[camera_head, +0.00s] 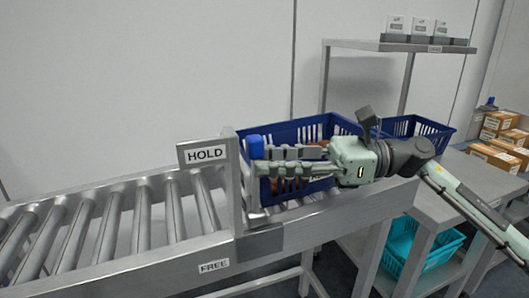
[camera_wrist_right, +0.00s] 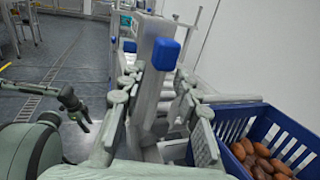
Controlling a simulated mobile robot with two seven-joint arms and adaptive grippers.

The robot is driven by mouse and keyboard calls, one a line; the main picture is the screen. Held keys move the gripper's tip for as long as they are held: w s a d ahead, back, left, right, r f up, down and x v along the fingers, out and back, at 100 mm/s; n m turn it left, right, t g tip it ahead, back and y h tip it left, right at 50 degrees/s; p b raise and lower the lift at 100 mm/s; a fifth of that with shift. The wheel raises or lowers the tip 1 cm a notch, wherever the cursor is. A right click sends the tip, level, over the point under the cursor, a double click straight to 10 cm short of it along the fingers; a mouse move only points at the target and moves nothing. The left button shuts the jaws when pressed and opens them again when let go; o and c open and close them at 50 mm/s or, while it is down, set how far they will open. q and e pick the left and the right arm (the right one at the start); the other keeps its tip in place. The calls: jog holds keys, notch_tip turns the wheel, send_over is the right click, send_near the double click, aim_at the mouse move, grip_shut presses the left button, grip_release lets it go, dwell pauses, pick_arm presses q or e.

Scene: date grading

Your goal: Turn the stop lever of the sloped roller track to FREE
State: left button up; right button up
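The stop lever is a grey upright bar with a blue knob (camera_head: 255,147), at the lower end of the sloped roller track (camera_head: 150,225). The knob stands beside the HOLD sign (camera_head: 202,152). The FREE sign (camera_head: 214,266) is lower, on the track's side. My right gripper (camera_head: 262,160) reaches in from the right, its fingertips at the lever just below the knob. In the wrist view its fingers (camera_wrist_right: 158,98) are apart, with the lever and blue knob (camera_wrist_right: 165,54) between them; contact is unclear. A dark jointed part at the wrist view's left may be my left gripper (camera_wrist_right: 72,100).
A blue crate (camera_head: 325,125) with brown dates stands right behind my right gripper. Another blue crate (camera_head: 418,127) is farther right. A shelf (camera_head: 395,46) rises behind. A teal crate (camera_head: 425,246) sits below the table, and cardboard boxes (camera_head: 500,122) are at the right.

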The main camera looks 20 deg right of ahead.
jog(key=shift+w+a, duration=0.25)
jog(key=shift+a, duration=0.35)
grip_shut()
